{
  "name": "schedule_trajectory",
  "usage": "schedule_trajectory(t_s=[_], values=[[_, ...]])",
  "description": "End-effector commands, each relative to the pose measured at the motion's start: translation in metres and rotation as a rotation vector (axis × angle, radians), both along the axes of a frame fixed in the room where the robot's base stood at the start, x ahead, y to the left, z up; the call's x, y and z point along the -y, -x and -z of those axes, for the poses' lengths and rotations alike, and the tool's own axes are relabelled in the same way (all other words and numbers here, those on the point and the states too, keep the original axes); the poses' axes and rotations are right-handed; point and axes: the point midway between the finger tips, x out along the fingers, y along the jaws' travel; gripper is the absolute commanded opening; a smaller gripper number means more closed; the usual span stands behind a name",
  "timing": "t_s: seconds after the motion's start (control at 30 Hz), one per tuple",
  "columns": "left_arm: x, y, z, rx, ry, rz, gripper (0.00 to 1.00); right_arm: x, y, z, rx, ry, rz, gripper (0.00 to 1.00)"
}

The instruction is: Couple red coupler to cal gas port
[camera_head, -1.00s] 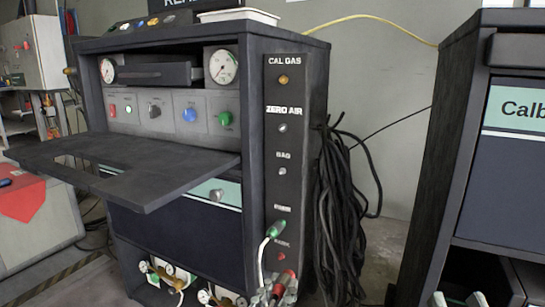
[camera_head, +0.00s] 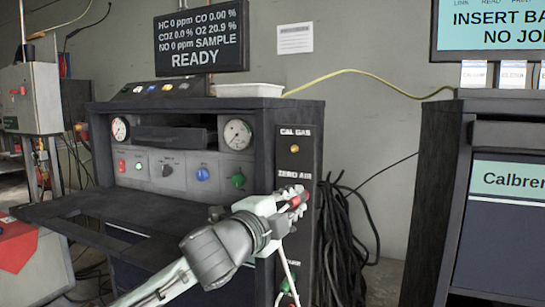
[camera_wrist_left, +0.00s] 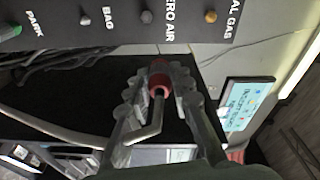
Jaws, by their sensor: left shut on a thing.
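My left gripper (camera_head: 292,200) is shut on the red coupler (camera_head: 299,198), just in front of the port panel near the ZERO AIR label. In the left wrist view the red coupler (camera_wrist_left: 159,75) sits between the two fingers (camera_wrist_left: 160,92), with a pale bent hose or stem behind it. The brass cal gas port (camera_head: 294,149) is under the CAL GAS label, above the gripper and apart from the coupler; it also shows in the left wrist view (camera_wrist_left: 211,16). The zero air port is hidden behind the gripper in the head view. My right gripper is out of view.
A green coupler (camera_head: 285,286) is low on the panel. Black cables (camera_head: 345,235) hang at the cabinet's right side. An open shelf (camera_head: 90,215) juts out at left. A second cabinet (camera_head: 440,190) stands at right.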

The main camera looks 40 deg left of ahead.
Motion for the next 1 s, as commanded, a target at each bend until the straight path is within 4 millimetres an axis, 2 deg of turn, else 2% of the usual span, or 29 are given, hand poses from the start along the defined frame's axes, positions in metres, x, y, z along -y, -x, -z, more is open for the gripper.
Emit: schedule_trajectory(t_s=[0.03,0.1,0.27,0.47,1.0], values=[[-0.009,0.004,-0.032,0.013,-0.065,-0.03,0.0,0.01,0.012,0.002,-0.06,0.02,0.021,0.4],[-0.02,0.009,-0.053,0.003,-0.122,-0.069,0.0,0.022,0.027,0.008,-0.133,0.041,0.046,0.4],[-0.035,0.017,-0.081,-0.014,-0.186,-0.124,0.0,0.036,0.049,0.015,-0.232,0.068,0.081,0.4],[-0.041,0.014,-0.086,-0.023,-0.197,-0.139,0.0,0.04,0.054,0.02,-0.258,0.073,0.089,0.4],[-0.052,-0.034,-0.086,-0.021,-0.195,-0.138,0.0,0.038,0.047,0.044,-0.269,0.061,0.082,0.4]])
